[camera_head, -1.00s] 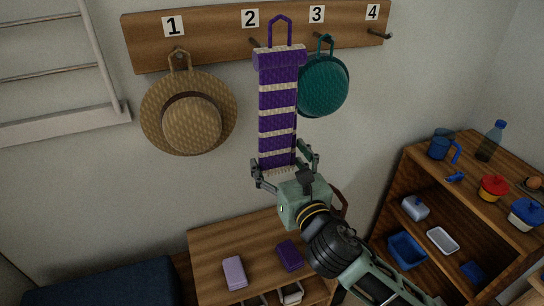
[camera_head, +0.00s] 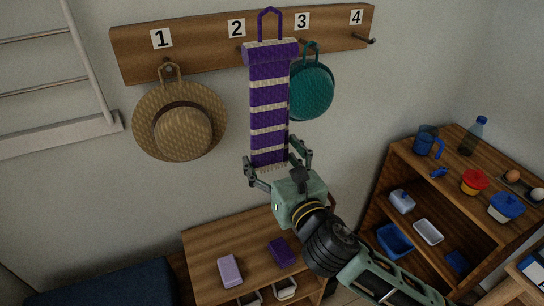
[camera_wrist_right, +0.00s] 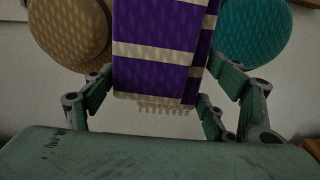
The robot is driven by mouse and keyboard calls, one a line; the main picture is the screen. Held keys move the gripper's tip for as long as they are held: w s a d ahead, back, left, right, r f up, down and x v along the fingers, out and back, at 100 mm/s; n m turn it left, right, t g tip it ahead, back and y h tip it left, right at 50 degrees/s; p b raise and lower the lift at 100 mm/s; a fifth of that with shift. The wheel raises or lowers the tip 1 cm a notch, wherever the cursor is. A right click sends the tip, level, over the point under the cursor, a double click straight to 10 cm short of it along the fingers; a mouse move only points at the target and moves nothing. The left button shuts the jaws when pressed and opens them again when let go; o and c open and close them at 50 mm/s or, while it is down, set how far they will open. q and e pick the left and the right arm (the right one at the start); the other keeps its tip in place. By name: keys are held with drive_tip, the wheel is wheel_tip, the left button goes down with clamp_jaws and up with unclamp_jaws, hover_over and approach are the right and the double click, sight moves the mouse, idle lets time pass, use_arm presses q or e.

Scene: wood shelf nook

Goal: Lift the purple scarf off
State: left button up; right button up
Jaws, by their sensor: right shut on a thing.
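The purple scarf (camera_head: 268,98) has cream stripes and a purple loop (camera_head: 269,22) at its top. It hangs upright in front of the board, between labels 2 and 3, with its loop rising above the board's upper edge. The loop appears clear of the pegs, though the scarf body hides part of the board. My right gripper (camera_head: 272,158) is shut on the scarf's lower end. The right wrist view shows the striped cloth (camera_wrist_right: 158,75) between the fingers, with its fringe hanging below. My left gripper is not in view.
A straw hat (camera_head: 180,120) hangs under label 1 and a teal hat (camera_head: 312,90) under label 3, close beside the scarf. Peg 4 (camera_head: 365,40) is bare. A low wooden bench (camera_head: 205,245) stands below, and a shelf unit (camera_head: 400,155) with dishes stands right.

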drive_tip(key=p+v, duration=0.1)
drive_tip(key=v, duration=1.3)
idle(0.8)
drive_tip(key=shift+d, duration=0.1)
idle(0.4)
